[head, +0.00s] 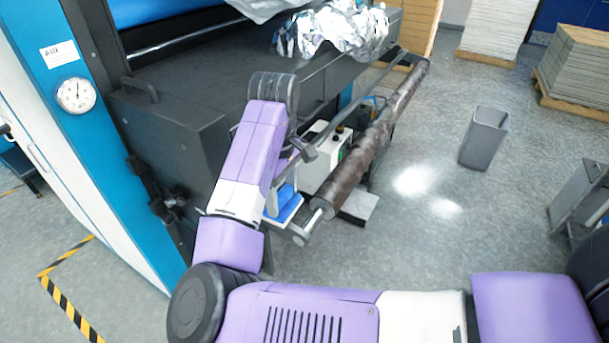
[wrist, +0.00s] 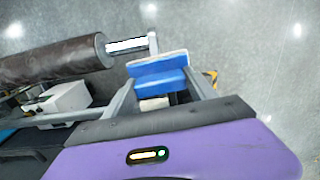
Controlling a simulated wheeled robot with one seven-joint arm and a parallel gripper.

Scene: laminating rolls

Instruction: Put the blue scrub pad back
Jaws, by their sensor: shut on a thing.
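The roll's pale shaft end (wrist: 127,45) is close to the pad. A white control box (head: 326,155) stands behind the roll. The dark machine (head: 185,120) with crumpled silver film (head: 335,32) is at left. A grey bin (head: 483,138) stands on open floor at right.

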